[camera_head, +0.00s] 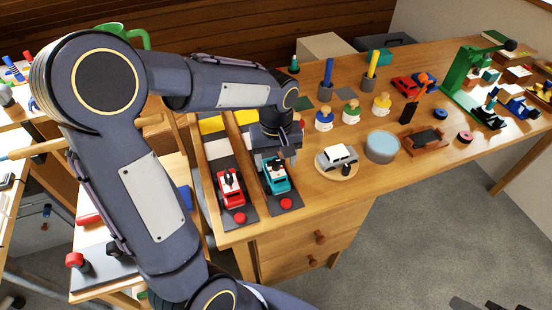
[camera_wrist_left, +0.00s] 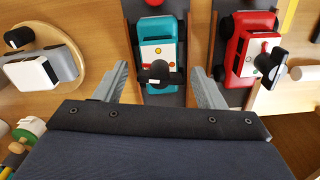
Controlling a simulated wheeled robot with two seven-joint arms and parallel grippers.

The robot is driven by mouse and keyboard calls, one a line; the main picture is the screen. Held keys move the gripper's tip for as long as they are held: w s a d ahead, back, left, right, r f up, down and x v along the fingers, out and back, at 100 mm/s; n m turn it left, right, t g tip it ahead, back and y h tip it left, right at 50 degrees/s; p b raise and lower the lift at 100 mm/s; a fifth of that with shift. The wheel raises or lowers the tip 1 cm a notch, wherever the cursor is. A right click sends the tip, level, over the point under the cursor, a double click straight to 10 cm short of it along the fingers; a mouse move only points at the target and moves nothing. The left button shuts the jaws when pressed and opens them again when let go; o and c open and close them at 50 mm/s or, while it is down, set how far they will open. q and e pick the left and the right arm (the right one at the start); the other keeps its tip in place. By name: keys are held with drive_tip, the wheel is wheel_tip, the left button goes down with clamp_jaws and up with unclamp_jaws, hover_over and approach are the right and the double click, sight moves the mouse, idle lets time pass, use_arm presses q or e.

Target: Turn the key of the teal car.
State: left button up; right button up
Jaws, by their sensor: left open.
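The teal car (camera_head: 275,180) stands on a dark lane near the table's front left corner. It also shows in the left wrist view (camera_wrist_left: 161,32), with a black key (camera_wrist_left: 158,76) at its near end. My left gripper (camera_wrist_left: 158,72) is open, with one finger on each side of the key and a gap to it on both sides. In the head view my left gripper (camera_head: 275,155) is over the far end of the teal car and hides that end. Dark shapes at the bottom right edge of the head view may be my right gripper, too cut off to read.
A red car (camera_head: 229,187) with its own black key (camera_wrist_left: 271,66) stands in the adjoining lane. Red buttons lie at the lane ends. A white-and-grey car (camera_head: 337,157) sits on a round wooden plate beside a blue-topped drum (camera_head: 382,146). Peg figures and cups stand behind.

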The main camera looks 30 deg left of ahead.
use_arm(q)
drive_tip(key=c, duration=1)
drive_tip(key=shift+m, duration=0.4)
drive_tip(key=m+p, duration=0.1)
drive_tip(key=m, duration=0.2)
drive_tip(key=shift+r+m, duration=0.1)
drive_tip(key=shift+m, duration=0.2)
drive_tip(key=m+p, duration=0.1)
drive_tip(key=m, duration=0.4)
drive_tip(key=shift+m+p, duration=0.3)
drive_tip(key=m+p, duration=0.1)
drive_tip(key=m, duration=0.4)
drive_tip(key=m+p, duration=0.1)
drive_tip(key=m, duration=0.3)
drive_tip(key=shift+m+p, duration=0.3)
drive_tip(key=shift+p, duration=0.05)
drive_tip(key=shift+m, duration=0.3)
